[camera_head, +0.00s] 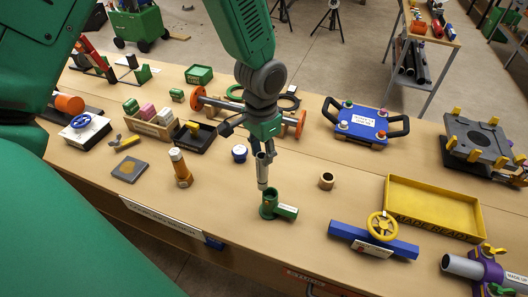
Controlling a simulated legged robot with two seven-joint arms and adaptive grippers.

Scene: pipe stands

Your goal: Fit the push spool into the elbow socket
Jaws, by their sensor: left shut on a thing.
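My left gripper (262,151) hangs over the middle of the bench and is shut on the push spool (262,174), a slim grey tube held roughly upright. The green elbow socket (269,206) stands on the bench just below, with an upright opening and a side arm (287,212) pointing right. The spool's lower end is right at or just above the upright opening, slightly to its left. I cannot tell whether it touches the rim. My right gripper is not in view.
A blue bar with a yellow handwheel (382,226) and a yellow tray (432,223) are right. Bench around the elbow is clear.

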